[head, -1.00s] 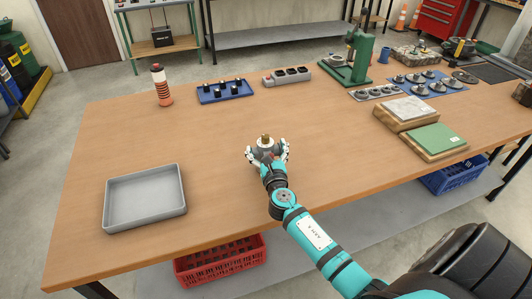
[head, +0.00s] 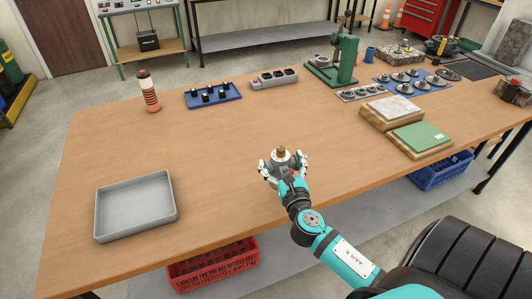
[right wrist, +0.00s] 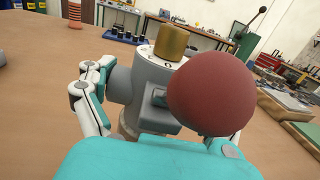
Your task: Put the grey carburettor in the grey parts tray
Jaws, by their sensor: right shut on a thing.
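The grey carburettor (head: 282,157), with a brass cap on top, is upright between the fingers of my right gripper (head: 284,165), over the middle of the table near its front. The gripper is shut on it. In the right wrist view the carburettor's grey body (right wrist: 155,82) sits between the fingers, and a dark red rounded part covers some of it. I cannot tell how far it is above the table. The grey parts tray (head: 137,232) lies empty at the table's front left, left of the gripper and apart from it. My left gripper is not in view.
A striped bottle (head: 149,92), a blue tray with black pegs (head: 213,97) and a grey block (head: 274,79) stand at the back. A green press (head: 345,58) and boards (head: 420,142) are at the right. The wood between gripper and tray is clear.

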